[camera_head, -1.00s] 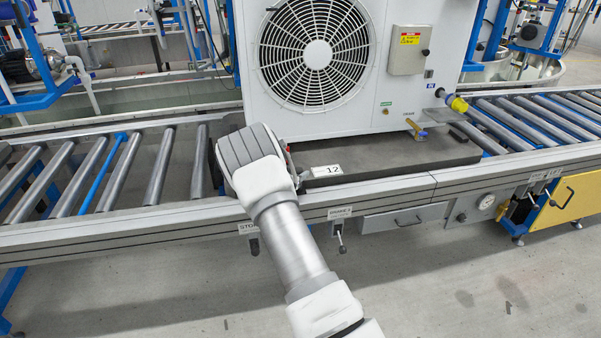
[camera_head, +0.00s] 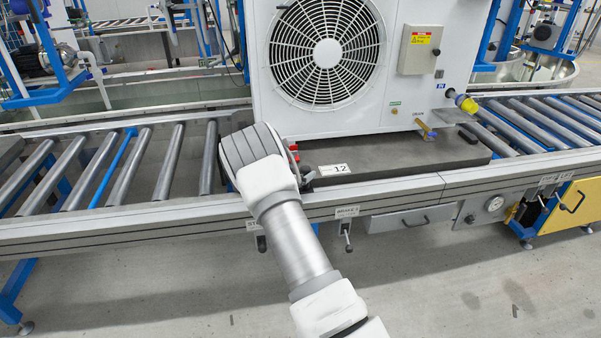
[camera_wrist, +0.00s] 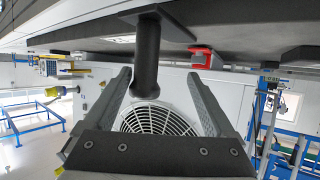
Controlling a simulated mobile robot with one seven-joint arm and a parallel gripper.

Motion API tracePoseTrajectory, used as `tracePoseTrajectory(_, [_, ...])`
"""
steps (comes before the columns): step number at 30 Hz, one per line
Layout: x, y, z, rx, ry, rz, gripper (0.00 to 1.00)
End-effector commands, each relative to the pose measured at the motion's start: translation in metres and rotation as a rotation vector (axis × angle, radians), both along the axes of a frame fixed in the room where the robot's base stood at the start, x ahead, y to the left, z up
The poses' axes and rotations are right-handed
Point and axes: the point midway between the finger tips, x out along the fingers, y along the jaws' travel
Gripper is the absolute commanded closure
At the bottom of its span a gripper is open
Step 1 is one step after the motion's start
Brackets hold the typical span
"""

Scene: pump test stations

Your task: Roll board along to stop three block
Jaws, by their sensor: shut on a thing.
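The board (camera_head: 400,150) is a dark slab marked 12 on the roller line, bearing a large white fan unit (camera_head: 420,95). In the wrist view, the board's dark surface (camera_wrist: 250,32) spans the top and a black post handle (camera_wrist: 147,60) projects from it. My gripper (camera_wrist: 158,74) is shut on this handle, one finger on each side. In the head view my wrist hides the handle and the board's left front corner. A label starting "ST" (camera_head: 254,225) on the front rail is partly covered by my arm. I cannot make out which part is the stop three block.
A dark block (camera_head: 9,152) sits at the far left edge. A lever hangs under the BRAKE 3 label (camera_head: 347,211). The front floor is clear.

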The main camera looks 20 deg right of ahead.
Motion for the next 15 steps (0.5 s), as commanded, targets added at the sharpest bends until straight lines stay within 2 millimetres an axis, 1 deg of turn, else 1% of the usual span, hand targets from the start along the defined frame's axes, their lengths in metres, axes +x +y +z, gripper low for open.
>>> tracePoseTrajectory(15, [0.0,-0.002,0.0014,-0.004,-0.002,-0.003,0.18])
